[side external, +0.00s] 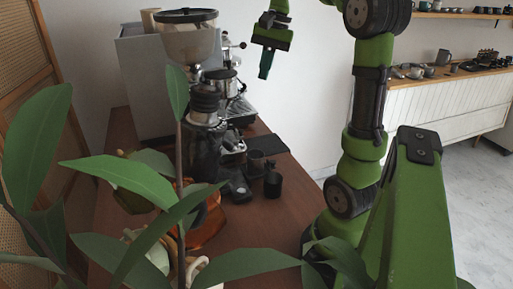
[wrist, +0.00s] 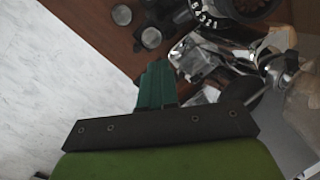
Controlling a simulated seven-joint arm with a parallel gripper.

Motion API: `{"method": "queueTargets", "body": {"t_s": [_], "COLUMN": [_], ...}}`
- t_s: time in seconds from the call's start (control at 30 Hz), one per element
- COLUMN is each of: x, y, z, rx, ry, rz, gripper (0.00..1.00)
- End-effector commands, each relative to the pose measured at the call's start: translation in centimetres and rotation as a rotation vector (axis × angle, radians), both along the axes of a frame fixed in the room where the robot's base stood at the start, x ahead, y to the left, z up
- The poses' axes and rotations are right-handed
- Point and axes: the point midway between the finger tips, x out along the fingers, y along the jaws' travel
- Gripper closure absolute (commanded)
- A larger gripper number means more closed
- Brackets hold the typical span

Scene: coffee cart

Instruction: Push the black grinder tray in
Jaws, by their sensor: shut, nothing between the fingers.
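The black coffee grinder (side external: 204,140) stands on the brown counter with a clear hopper (side external: 187,38) on top. A black tray (side external: 237,186) appears to stick out at its base, toward the counter's right edge; leaves partly hide the grinder. How far the tray is out I cannot tell. In the wrist view, the grinder's numbered dial (wrist: 206,17) is at the top, and a dark part beside it may be the tray. My gripper (side external: 264,73) is high above the counter, apart from the tray. Its green fingers (wrist: 155,75) are together and empty.
Two dark cups (side external: 273,185) (side external: 256,162) stand close to the tray. A chrome espresso machine (wrist: 200,60) is behind the grinder, with a black mat (side external: 266,144) nearby. A leafy plant (side external: 120,180) covers the foreground. Air around my gripper is clear.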

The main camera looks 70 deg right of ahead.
Motion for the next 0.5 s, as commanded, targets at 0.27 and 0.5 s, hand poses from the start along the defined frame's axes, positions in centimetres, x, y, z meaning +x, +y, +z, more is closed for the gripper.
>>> {"method": "queueTargets", "body": {"t_s": [0.27, 0.5], "x": [-2.6, -5.0], "y": [-8.5, -13.1], "z": [-1.3, -2.5], "rx": [0.143, 0.229], "ry": [0.124, 0.182], "rz": [-0.308, -0.495], "gripper": [1.00, 1.00]}}
